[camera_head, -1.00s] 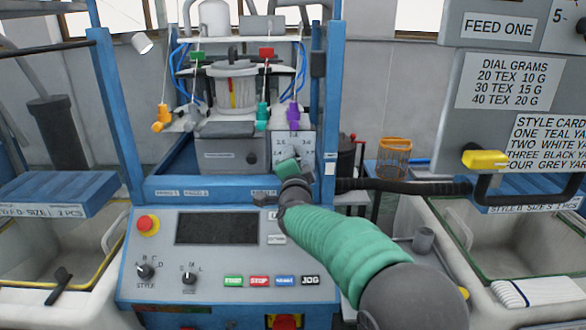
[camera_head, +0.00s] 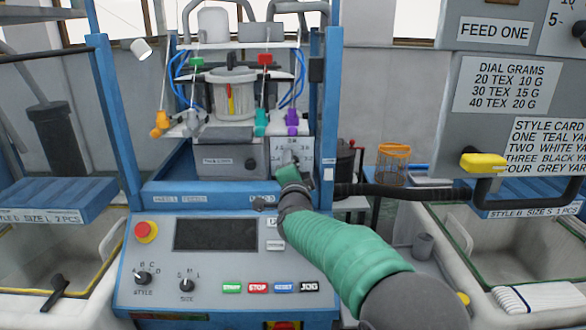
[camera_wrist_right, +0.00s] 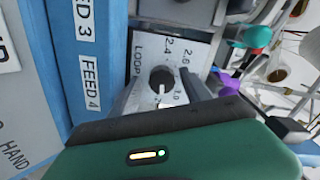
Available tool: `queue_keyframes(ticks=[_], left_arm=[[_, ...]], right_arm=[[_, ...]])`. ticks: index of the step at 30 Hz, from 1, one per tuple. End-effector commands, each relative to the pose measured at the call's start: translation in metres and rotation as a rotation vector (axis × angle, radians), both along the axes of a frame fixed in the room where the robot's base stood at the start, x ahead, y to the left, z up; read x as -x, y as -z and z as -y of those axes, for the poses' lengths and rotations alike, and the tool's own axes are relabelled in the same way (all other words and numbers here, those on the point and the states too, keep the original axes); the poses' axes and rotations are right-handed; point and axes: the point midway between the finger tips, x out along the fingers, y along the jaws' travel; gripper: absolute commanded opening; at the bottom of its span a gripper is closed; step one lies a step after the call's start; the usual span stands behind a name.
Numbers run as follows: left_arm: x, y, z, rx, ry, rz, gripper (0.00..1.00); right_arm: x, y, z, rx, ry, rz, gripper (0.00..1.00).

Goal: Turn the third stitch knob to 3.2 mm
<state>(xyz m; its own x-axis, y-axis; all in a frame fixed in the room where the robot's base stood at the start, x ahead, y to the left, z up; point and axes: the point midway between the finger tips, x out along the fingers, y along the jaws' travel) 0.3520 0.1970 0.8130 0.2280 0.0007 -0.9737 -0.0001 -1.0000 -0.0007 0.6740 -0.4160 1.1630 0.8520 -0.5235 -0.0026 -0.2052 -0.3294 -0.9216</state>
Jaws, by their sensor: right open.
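A pale dial plate (camera_head: 303,150) with printed numbers stands at the machine's middle right in the head view. In the right wrist view the plate (camera_wrist_right: 146,48) reads LOOP, 2.4 and 2.8, with a further number partly covered. A round black stitch knob (camera_wrist_right: 161,76) sits on it, its white mark pointing down in the picture. My right gripper (camera_head: 289,172) is in front of the plate and covers its lower part. In the wrist view my right gripper (camera_wrist_right: 160,98) is open, with a finger on either side of the knob; contact cannot be told. My left gripper is out of view.
Yarn guides in teal (camera_wrist_right: 257,37) and purple (camera_wrist_right: 229,84) are close to the plate. A blue rail (camera_wrist_right: 100,60) labelled FEED 3 and FEED 4 runs beside it. The control panel (camera_head: 215,262) lies below, and a blue post (camera_head: 328,110) stands just right.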

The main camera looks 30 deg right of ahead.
Motion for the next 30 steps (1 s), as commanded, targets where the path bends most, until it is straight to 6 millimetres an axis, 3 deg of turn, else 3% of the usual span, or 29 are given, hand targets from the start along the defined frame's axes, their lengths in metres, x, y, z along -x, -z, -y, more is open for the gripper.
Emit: queue_keyframes(ticks=[5, 8, 21, 30], left_arm=[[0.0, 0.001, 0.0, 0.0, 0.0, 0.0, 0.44], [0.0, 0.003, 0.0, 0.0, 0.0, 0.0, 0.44], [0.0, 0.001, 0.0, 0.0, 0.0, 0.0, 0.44], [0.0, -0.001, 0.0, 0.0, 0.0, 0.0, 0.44]], right_arm=[[0.006, -0.001, -0.005, 0.0, -0.002, 0.002, 0.55], [0.021, -0.001, -0.014, 0.0, -0.002, 0.002, 0.55], [0.124, 0.0, -0.076, 0.0, -0.002, 0.0, 0.55], [0.143, 0.002, -0.087, -0.001, 0.001, -0.002, 0.55]])
